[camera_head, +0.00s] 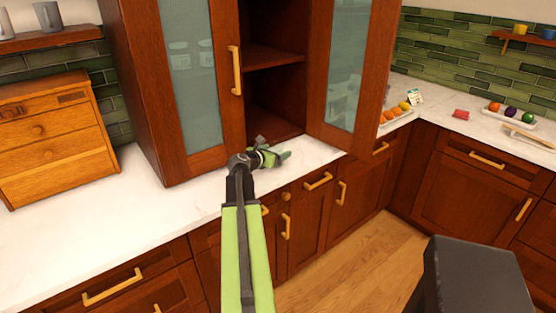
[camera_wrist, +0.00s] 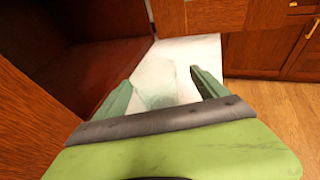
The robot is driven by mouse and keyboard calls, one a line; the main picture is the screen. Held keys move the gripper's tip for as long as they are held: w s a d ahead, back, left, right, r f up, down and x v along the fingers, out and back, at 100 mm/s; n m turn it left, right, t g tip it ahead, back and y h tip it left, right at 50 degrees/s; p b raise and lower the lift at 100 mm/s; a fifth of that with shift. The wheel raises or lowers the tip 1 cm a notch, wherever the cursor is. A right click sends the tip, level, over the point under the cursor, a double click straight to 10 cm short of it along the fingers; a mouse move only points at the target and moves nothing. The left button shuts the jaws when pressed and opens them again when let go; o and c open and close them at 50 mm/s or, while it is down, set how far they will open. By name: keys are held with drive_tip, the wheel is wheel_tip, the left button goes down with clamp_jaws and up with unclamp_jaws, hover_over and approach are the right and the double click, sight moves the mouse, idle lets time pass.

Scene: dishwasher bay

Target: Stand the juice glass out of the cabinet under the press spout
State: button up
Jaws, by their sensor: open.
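My gripper (camera_head: 272,156) is open, low at the foot of the open wall cabinet (camera_head: 274,57), close above the white counter. In the wrist view its two green fingers (camera_wrist: 162,90) are spread apart. A faint clear shape, apparently the juice glass (camera_wrist: 158,88), shows between them against the white counter; its outline is hard to make out and I cannot tell whether the fingers touch it. I cannot make out the glass in the camera_head view. No press or spout can be made out in either view.
The cabinet's right glass door (camera_head: 348,75) stands open beside my arm. The left glass door (camera_head: 193,65) has jars behind it. A wooden drawer box (camera_head: 55,140) stands on the left counter (camera_head: 120,225). Fruit trays (camera_head: 397,114) sit at the back right. The left counter's front is clear.

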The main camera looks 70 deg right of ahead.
drive_tip(key=shift+x, duration=0.8)
drive_tip(key=shift+w+a, duration=0.15)
drive_tip(key=shift+w, duration=0.2)
drive_tip(key=shift+s, duration=0.1)
drive_tip(key=c, duration=1.8)
drive_tip(key=shift+r+p, duration=0.6)
drive_tip(key=s+a+r+p, duration=0.2)
drive_tip(key=s+r+p, duration=0.7)
drive_tip(key=s, duration=0.2)
drive_tip(key=shift+s+a+r+p, duration=0.2)
drive_tip(key=shift+a+r+p, duration=0.05)
drive_tip(key=shift+r+p, duration=0.15)
